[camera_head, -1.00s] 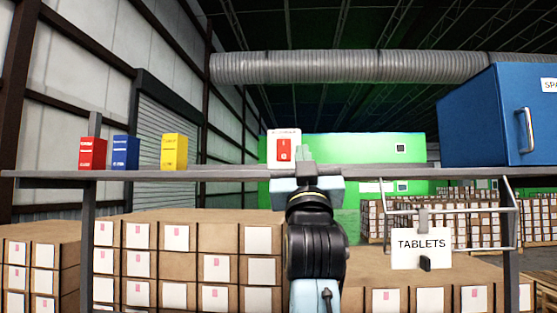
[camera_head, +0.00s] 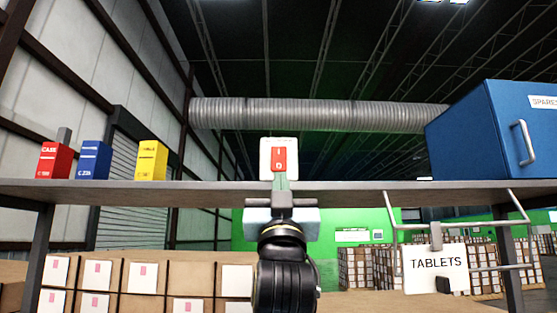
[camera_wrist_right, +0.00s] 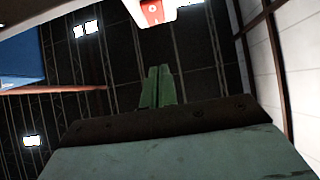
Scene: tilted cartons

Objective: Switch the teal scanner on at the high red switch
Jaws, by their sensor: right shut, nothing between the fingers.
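The high red switch (camera_head: 279,159) is a red rocker marked I and O on a white plate, standing above the shelf edge. It also shows in the right wrist view (camera_wrist_right: 153,11), at the top edge and partly cut off. My right gripper (camera_head: 280,183) is just below the switch in the head view, its thin green fingers together and empty. In the right wrist view the closed fingers (camera_wrist_right: 158,86) point up towards the switch, with a visible gap between. I cannot make out a teal scanner. My left gripper is not in view.
A grey shelf (camera_head: 150,189) crosses the view. Red (camera_head: 54,161), blue (camera_head: 94,160) and yellow (camera_head: 151,160) boxes stand on its left, a blue cabinet (camera_head: 475,140) on its right. A wire rack with a TABLETS sign (camera_head: 436,266) hangs below on the right.

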